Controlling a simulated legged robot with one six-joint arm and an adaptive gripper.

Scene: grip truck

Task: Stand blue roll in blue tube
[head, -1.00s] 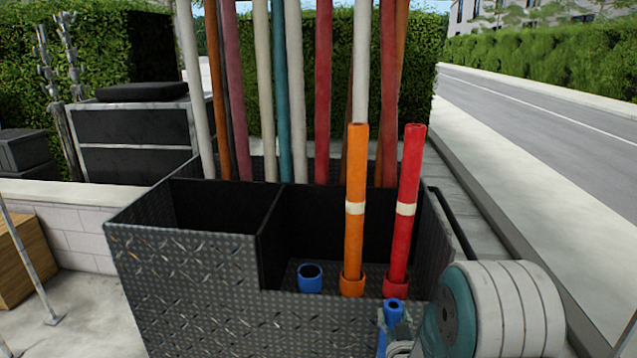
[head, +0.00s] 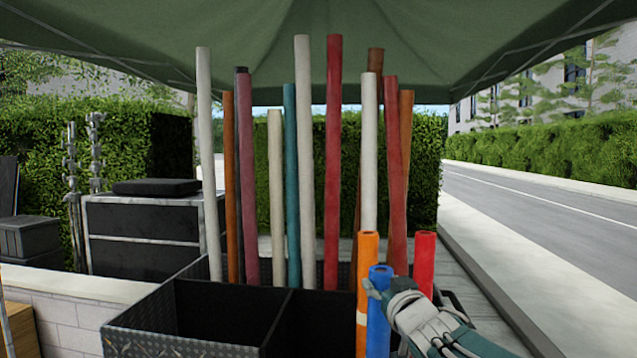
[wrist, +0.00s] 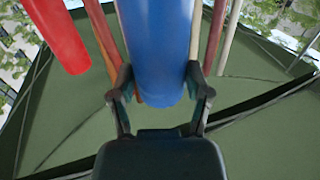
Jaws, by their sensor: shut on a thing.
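My gripper (head: 381,290) is shut on the blue roll (head: 378,318), which stands about upright in front of the dark metal bin (head: 140,316). The wrist view shows the blue roll (wrist: 158,50) between both fingers of my gripper (wrist: 160,92). The roll's lower end is below the head view's edge. The blue tube is not visible in either current view. An orange roll (head: 367,255) stands just left of the blue roll, and a red roll (head: 425,262) stands to its right, partly behind my gripper.
Several tall rolls, such as a teal one (head: 291,180) and a dark red one (head: 333,160), stand at the back of the bin. The bin's left compartment (head: 225,312) looks empty. A low wall (head: 60,290) is at left, and a green canopy (head: 330,40) is overhead.

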